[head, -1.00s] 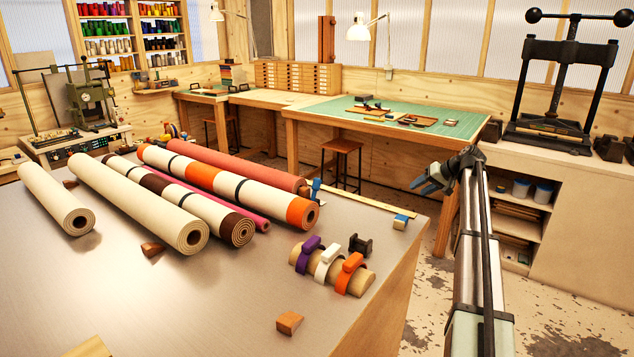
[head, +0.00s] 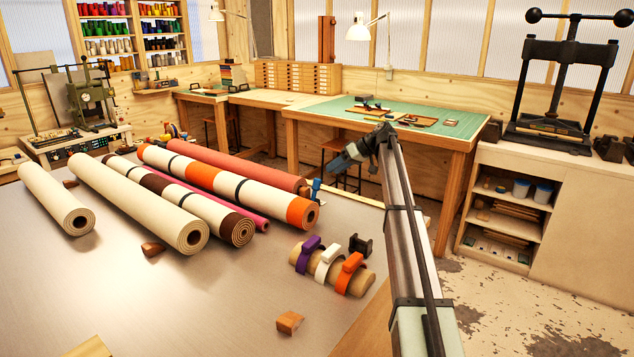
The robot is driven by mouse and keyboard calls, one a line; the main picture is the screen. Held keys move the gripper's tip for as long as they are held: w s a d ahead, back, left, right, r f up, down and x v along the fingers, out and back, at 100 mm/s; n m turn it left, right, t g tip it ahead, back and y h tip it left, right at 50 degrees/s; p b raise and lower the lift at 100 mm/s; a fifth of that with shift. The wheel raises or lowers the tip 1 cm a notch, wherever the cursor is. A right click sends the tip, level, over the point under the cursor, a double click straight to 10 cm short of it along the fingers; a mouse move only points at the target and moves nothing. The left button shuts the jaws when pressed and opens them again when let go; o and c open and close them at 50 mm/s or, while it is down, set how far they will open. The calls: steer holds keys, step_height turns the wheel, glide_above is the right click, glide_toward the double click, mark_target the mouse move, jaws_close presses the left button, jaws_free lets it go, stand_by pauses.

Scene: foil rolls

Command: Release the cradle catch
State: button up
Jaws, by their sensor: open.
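My gripper (head: 338,166) is open and empty, above the far right part of the metal-topped table (head: 225,300). It is to the right of the ends of the rolls and appears above them. A small blue fitting (head: 316,188) stands by the end of the red roll (head: 235,165), left of and below my gripper in the picture. I cannot tell whether this fitting is the cradle catch. Several rolls lie side by side, among them a white roll with orange bands (head: 265,198) and black straps. My gripper appears to touch nothing.
Purple (head: 309,249), white (head: 327,262) and orange (head: 350,270) clips sit on a wooden rod near the table's right edge. A black spool-like piece (head: 360,246) stands beside them. A wooden block (head: 290,322) lies in front. The table's middle front is clear.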

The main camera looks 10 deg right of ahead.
mark_target(317, 180)
steer(key=x, duration=0.9)
steer(key=shift+w+a+f, duration=0.1)
steer(key=shift+c, duration=0.4)
jaws_close()
